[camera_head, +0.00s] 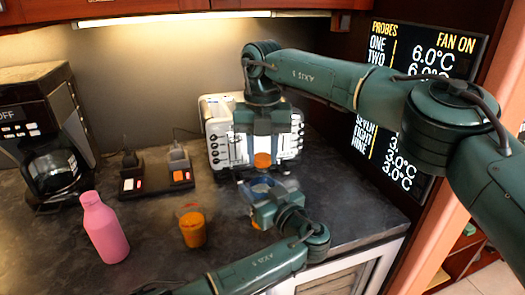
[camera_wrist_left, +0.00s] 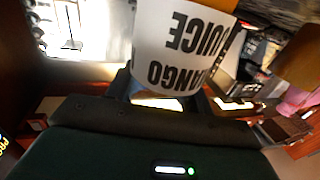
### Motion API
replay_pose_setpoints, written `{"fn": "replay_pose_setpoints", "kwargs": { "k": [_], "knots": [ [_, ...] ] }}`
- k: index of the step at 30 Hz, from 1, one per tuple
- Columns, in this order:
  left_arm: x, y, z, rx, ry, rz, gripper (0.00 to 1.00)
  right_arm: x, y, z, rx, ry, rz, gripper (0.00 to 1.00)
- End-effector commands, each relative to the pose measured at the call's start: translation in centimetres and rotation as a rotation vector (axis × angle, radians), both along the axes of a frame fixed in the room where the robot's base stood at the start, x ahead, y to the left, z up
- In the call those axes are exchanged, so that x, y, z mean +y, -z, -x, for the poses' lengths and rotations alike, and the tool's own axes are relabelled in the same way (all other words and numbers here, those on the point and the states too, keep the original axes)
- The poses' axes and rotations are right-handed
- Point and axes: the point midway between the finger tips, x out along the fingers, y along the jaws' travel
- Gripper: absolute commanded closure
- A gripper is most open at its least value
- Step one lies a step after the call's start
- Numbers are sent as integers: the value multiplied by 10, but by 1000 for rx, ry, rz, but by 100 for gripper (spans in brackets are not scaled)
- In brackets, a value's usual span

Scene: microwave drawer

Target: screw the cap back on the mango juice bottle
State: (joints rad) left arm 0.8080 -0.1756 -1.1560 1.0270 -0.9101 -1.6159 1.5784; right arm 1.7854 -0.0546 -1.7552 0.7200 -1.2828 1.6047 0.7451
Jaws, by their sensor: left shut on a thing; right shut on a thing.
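My left gripper (camera_head: 268,192) is the lower one, low over the counter. In the left wrist view it is shut on the mango juice bottle (camera_wrist_left: 185,45), whose white label reads "MANGO JUICE" upside down in that view. In the head view the bottle is mostly hidden by the gripper. My right gripper (camera_head: 262,148) is above it and shut on a small orange thing that looks like the cap (camera_head: 262,160). The cap is roughly above the left gripper; I cannot tell whether it touches the bottle's neck.
A white appliance (camera_head: 214,135) stands just behind the grippers. A glass with orange content (camera_head: 193,232) and a pink bottle (camera_head: 105,232) stand to the left. A black coffee maker (camera_head: 50,130) and a dark charger-like unit (camera_head: 155,180) are further back. A display panel (camera_head: 395,170) is at right.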

Motion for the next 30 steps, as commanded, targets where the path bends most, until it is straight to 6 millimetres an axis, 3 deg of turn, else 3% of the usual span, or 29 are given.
{"fn": "replay_pose_setpoints", "kwargs": {
  "k": [3,4,11,20,30],
  "knots": [
    [0,0,0,1,1,-1,100,1,0,1,2,-7,-1,96],
    [0,0,0,1,1,-1,100,1,0,1,2,-7,-2,66],
    [0,0,0,1,0,-1,100,1,0,0,1,-8,-1,47],
    [0,0,0,1,0,-1,100,0,-3,0,-1,-8,-1,47],
    [0,0,0,1,0,-1,100,1,-42,0,-1,-7,-1,47]
  ]
}}
